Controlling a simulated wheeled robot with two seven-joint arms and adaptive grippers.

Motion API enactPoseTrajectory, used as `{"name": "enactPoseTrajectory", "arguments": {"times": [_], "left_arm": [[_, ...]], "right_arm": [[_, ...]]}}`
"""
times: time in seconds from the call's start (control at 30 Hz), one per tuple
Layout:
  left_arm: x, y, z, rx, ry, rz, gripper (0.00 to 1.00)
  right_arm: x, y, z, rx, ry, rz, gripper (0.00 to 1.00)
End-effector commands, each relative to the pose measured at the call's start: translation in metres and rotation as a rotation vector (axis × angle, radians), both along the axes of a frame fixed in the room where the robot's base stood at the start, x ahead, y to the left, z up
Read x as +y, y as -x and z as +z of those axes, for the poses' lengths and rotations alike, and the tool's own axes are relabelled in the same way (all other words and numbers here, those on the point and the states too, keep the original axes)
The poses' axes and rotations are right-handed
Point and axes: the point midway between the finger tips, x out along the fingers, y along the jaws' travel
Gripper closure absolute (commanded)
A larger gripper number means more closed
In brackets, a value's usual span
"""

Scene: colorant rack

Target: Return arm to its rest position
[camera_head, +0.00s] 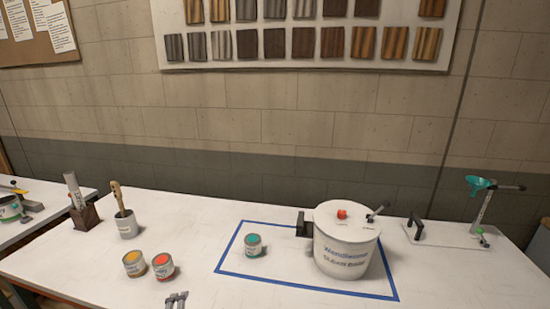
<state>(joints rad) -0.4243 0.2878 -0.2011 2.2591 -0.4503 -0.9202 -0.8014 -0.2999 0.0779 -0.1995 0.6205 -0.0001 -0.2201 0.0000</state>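My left gripper (177,299) shows only its grey fingertips at the bottom edge, left of centre. They look a little apart, with nothing seen between them; the rest of the arm is out of view. The gripper is in front of the red-orange tin (163,266) and the yellow-orange tin (134,264), apart from both as far as I can see. My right gripper is not in view.
A blue-taped rectangle (231,273) holds a teal tin (253,245) and a large white lidded bucket (346,247). A brush cup (126,227) and a wooden holder (84,217) stand at left. A stand with a teal part (480,184) is at right. The front-centre table is clear.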

Motion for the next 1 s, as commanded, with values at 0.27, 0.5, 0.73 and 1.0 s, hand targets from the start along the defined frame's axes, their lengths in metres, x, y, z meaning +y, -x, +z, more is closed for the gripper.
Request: {"name": "enactPoseTrajectory", "arguments": {"times": [0.27,0.5,0.73,1.0], "left_arm": [[-0.005,0.054,-0.026,0.172,0.403,0.302,0.16],[-0.019,0.104,-0.039,0.322,0.676,0.558,0.16],[-0.029,0.132,-0.042,0.406,0.804,0.702,0.16],[-0.039,0.156,-0.042,0.479,0.895,0.822,0.16]], "right_arm": [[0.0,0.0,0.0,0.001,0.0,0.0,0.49],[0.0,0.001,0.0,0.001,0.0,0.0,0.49],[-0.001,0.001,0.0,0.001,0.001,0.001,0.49],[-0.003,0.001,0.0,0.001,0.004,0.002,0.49]]}}
